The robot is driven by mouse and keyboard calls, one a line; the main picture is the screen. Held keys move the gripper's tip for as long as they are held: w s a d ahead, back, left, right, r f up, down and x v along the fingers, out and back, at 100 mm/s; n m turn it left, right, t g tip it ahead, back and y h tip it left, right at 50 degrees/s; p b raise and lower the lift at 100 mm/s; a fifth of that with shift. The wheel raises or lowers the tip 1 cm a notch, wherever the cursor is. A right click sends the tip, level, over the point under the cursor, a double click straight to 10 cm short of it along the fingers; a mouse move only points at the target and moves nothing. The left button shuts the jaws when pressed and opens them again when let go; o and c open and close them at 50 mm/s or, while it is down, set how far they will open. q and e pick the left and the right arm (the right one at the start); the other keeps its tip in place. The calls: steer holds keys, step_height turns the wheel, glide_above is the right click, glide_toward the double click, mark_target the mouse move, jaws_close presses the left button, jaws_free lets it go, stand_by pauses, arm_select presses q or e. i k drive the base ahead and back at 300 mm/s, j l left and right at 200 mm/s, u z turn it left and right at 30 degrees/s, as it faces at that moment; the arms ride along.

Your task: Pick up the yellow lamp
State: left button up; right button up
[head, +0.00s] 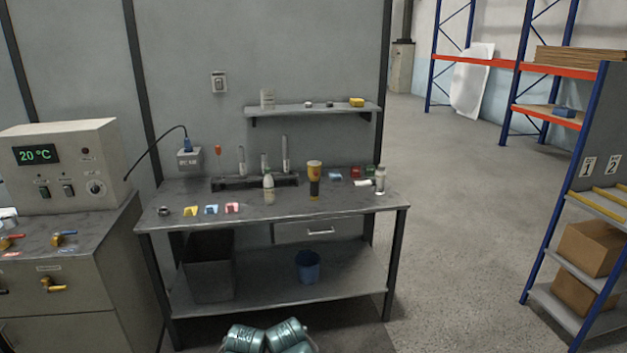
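Neither of my grippers is in view, and nothing is seen touching the lamp.
Small coloured items, including a yellow one (191,211), lie on the front left. A wall shelf (310,110) hangs above. A control box (65,165) stands left; a storage rack (545,230) stands right. Floor between is clear.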

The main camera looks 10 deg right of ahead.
mark_target(315, 166)
steer(key=i+z, duration=0.15)
steer(key=i, duration=0.35)
steer(key=i+j+z, duration=0.2)
steer(key=i, duration=0.25)
steer(key=i+z, duration=0.15)
steer(key=i, duration=0.35)
